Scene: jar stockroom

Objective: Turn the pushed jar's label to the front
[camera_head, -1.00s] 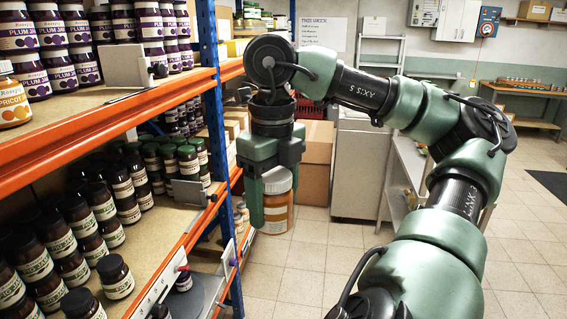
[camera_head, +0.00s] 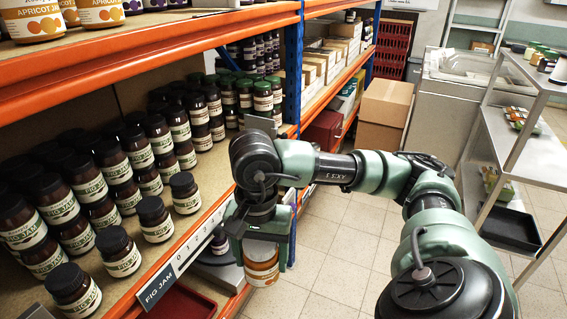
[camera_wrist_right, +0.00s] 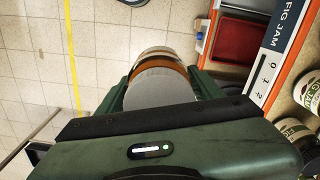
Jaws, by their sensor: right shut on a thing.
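My right gripper (camera_head: 262,262) is shut on a jar of orange contents (camera_head: 262,275) and holds it in the air in front of the shelf edge, above the floor. The right wrist view shows the held jar's flat grey lid (camera_wrist_right: 160,88) between the fingers, with an orange and white band beyond it. I cannot read its label. Dark fig jam jars with cream labels stand in rows on the middle shelf; a front one (camera_head: 73,290) stands near the edge. I cannot tell which jar is the pushed one. My left gripper is not in view.
A FIG JAM strip (camera_head: 160,286) runs along the orange shelf edge. Apricot jars (camera_head: 30,20) stand on the shelf above. A red tray (camera_head: 178,303) lies lower down. Cardboard boxes (camera_head: 384,112) and a grey rack (camera_head: 500,130) stand beyond. The floor between is clear.

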